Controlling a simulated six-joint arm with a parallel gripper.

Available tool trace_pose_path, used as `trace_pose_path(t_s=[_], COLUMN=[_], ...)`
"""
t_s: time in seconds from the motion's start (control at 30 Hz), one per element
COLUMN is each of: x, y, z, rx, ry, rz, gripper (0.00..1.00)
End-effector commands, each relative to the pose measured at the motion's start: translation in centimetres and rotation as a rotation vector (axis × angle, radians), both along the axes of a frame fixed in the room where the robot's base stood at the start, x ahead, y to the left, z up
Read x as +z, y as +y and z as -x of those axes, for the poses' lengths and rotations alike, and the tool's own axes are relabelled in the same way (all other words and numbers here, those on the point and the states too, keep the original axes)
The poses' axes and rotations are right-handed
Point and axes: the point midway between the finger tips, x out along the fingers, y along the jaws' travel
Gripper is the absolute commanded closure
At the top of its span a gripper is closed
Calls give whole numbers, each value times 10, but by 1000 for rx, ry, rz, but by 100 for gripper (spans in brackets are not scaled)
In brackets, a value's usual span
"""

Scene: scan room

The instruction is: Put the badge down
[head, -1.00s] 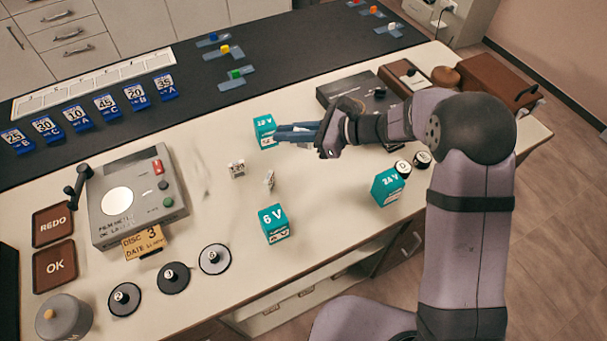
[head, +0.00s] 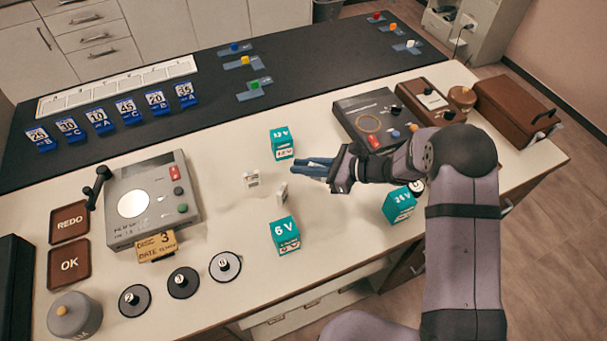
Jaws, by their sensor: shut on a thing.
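My gripper (head: 312,168) reaches in from the right over the white bench top (head: 225,200). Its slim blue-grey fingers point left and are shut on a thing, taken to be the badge. The badge itself cannot be made out between the fingers at this size. The fingertips are just in front of the teal 12 V box (head: 282,145) and behind the teal 6 V box (head: 285,236). A small white upright piece (head: 282,192) stands just left of and in front of the fingertips. Another small white piece (head: 251,180) stands further left.
A teal 24 V box (head: 399,205) stands right, near my arm. A dark panel (head: 372,115) and brown cases lie at the back right. Bench around the small white pieces is clear.

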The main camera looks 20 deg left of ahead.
Motion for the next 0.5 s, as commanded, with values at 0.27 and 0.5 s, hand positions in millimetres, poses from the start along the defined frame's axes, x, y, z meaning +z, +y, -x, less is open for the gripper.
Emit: trace_pose_path(t_s=[0.27,0.5], x=[-22,-41], y=[0,0], z=[1,0], rx=[0,0], ry=[4,1], rz=[1,0], gripper=[100,100])
